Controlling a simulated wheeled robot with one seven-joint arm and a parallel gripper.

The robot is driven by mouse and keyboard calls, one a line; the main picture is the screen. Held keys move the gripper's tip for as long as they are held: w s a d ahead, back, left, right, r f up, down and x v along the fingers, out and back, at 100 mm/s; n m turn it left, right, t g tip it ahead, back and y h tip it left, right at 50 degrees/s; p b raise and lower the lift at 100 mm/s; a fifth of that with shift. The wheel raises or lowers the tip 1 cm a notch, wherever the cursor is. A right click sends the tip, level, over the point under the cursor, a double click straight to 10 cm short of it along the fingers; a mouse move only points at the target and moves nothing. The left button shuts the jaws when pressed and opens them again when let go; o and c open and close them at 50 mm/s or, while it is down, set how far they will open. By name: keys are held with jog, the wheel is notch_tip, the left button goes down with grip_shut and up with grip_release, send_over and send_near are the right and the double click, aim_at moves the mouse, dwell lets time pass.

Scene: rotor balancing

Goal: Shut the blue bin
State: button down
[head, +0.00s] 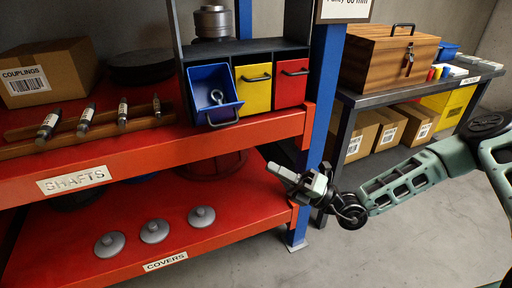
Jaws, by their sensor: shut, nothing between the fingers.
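The blue bin (213,97) sits at the left of a row of three bins on the red upper shelf. It is tilted out at the top, and a metal eye bolt (217,97) shows inside it. Its dark handle is at its lower front edge. My gripper (275,168) is shut and empty. It is in front of the shelf edge, lower than the blue bin and to its right, apart from it.
The yellow bin (252,87) and red bin (291,82) beside it are closed. A blue post (322,100) stands right of the bins. Shafts (86,119) lie on a wooden rack at left. A bench with a wooden box (385,62) stands at right.

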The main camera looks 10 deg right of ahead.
aim_at(226, 107)
jog(key=w+d+r+x, duration=0.1)
jog(key=w+x, duration=0.1)
jog(key=x, duration=1)
jog(key=shift+r+p, duration=0.3)
jog(key=shift+p, duration=0.25)
jog(key=r+m+h+p, duration=0.1)
jog(key=r+p, duration=0.1)
jog(key=p, duration=0.3)
jog(key=w+r+m+h+p, duration=0.1)
jog(key=r+m+p, duration=0.1)
jog(key=p, duration=0.3)
jog(key=w+r+m+h+p, duration=0.1)
jog(key=r+p, duration=0.1)
jog(key=p, duration=0.3)
jog(key=shift+w+a+h, duration=0.15)
jog(key=shift+a+h, duration=0.15)
jog(key=w+r+m+h+p, duration=0.1)
jog(key=p, duration=0.2)
jog(key=w+r+m+p, duration=0.1)
jog(key=p, duration=0.3)
jog(key=shift+w+a+r+m+h, duration=0.2)
jog(key=shift+a+m+h, duration=0.1)
jog(key=shift+a+h, duration=0.1)
jog(key=p, duration=0.1)
jog(key=w+m+g+h+p, duration=0.1)
jog(key=p, duration=0.1)
jog(key=w+r+p, duration=0.1)
jog(key=shift+w+a+m, duration=0.2)
jog(key=shift+a+m, duration=0.1)
